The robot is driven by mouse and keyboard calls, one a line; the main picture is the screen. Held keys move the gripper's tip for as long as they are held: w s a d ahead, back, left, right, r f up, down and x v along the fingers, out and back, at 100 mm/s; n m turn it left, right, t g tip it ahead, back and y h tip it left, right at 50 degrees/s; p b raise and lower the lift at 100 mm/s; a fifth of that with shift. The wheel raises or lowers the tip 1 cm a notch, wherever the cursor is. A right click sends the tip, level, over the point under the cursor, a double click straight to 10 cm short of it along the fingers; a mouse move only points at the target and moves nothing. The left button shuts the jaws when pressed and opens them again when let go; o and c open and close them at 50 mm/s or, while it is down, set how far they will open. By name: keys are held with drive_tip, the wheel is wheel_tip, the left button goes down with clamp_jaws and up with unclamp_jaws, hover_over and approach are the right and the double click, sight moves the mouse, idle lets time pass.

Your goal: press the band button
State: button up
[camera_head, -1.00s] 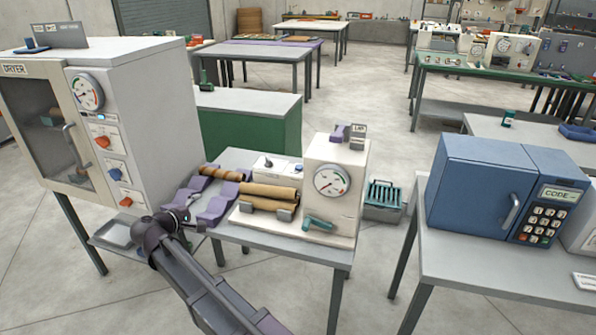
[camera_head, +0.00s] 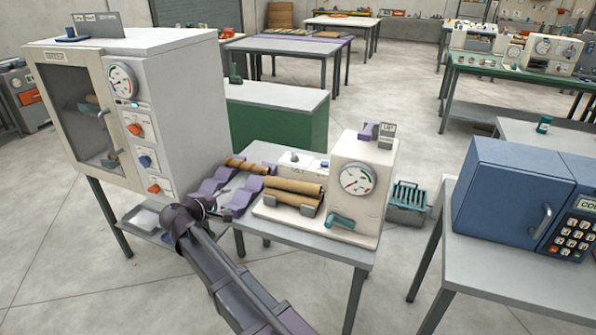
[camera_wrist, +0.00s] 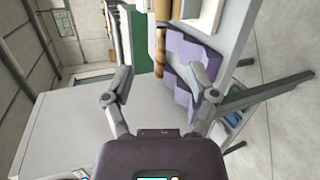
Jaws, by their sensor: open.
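The winder (camera_head: 368,215) is a pale machine with a gauge (camera_head: 358,179), a teal handle (camera_head: 341,220) and brown rolls (camera_head: 293,192), on a grey table (camera_head: 300,236). I cannot make out a button marked band. A white box (camera_head: 303,163) with small lettering stands behind the rolls. My gripper (camera_head: 206,203) is left of the winder, by the table's left end, near the purple cradles (camera_head: 240,195). In the wrist view my gripper (camera_wrist: 160,92) is open and empty, its fingers wide apart. A purple cradle (camera_wrist: 192,70) shows beyond the right finger.
The dryer (camera_head: 182,105) stands left of my gripper, with a gauge, an orange knob (camera_head: 135,130) and other controls. A blue cabinet with a keypad (camera_head: 505,195) is on the right table. A green-sided bench (camera_head: 280,120) stands behind. Bare floor shows at lower left.

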drive_tip(key=shift+w+d+f+m+g, duration=0.1)
drive_tip(key=shift+d+f+m+g, duration=0.1)
drive_tip(key=shift+d, duration=0.45)
drive_tip(key=shift+d+f+m+g, duration=0.1)
drive_tip(key=shift+d+f, duration=0.05)
drive_tip(key=shift+d, duration=0.45)
drive_tip(key=c, duration=0.7)
drive_tip(key=shift+d+f+m, duration=0.15)
drive_tip(key=shift+d, duration=0.4)
drive_tip(key=shift+d+f+m, duration=0.15)
drive_tip(key=shift+d, duration=0.4)
clamp_jaws()
drive_tip(key=s+d+f+m+g+y, duration=0.1)
drive_tip(key=s+d+f+m+g, duration=0.2)
drive_tip(key=d, duration=0.7)
drive_tip(key=s+d+f+m+g+y, duration=0.1)
drive_tip(key=s+d+f+m+g, duration=0.2)
drive_tip(key=d, duration=0.7)
drive_tip(key=s+d+f+m+g+y, duration=0.1)
drive_tip(key=s+d+f+m+g, duration=0.15)
drive_tip(key=d, duration=0.75)
drive_tip(key=s+d+f+m+g+y, duration=0.2)
drive_tip(key=s+d+m+g+y, duration=0.1)
drive_tip(key=s+d, duration=0.4)
drive_tip(key=shift+s+d+m+y, duration=0.15)
drive_tip(key=shift+s+m+y, duration=0.15)
drive_tip(key=shift+s+m, duration=0.4)
drive_tip(key=shift+f, duration=0.1)
